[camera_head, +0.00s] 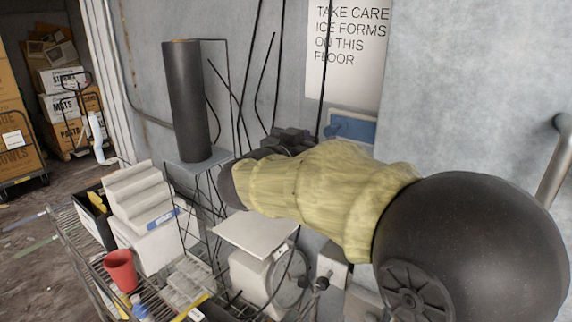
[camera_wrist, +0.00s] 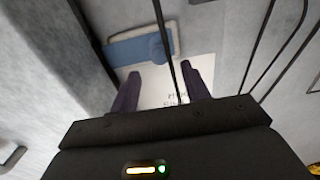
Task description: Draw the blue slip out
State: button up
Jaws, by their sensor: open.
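The blue slip (camera_head: 352,128) shows on the grey wall just under a white notice, partly hidden by my gripper and arm. In the wrist view the blue slip (camera_wrist: 140,48) lies against a pale backing, ahead of the fingertips, with a darker blue rounded part at its middle. My gripper (camera_wrist: 162,78) is open, its two dark fingers apart with nothing held between them. In the head view my gripper (camera_head: 288,141) is a dark shape near the wall, left of the blue. I cannot tell the distance from fingertips to slip.
The white notice (camera_head: 347,50) is on the wall. Thin black cables (camera_head: 245,85) hang beside it, and one crosses between the fingers in the wrist view. A black cylinder (camera_head: 187,100) stands at left. A wire rack below holds a red cup (camera_head: 121,268) and white boxes.

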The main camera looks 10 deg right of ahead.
jog(key=b+v, duration=0.2)
jog(key=v, duration=0.8)
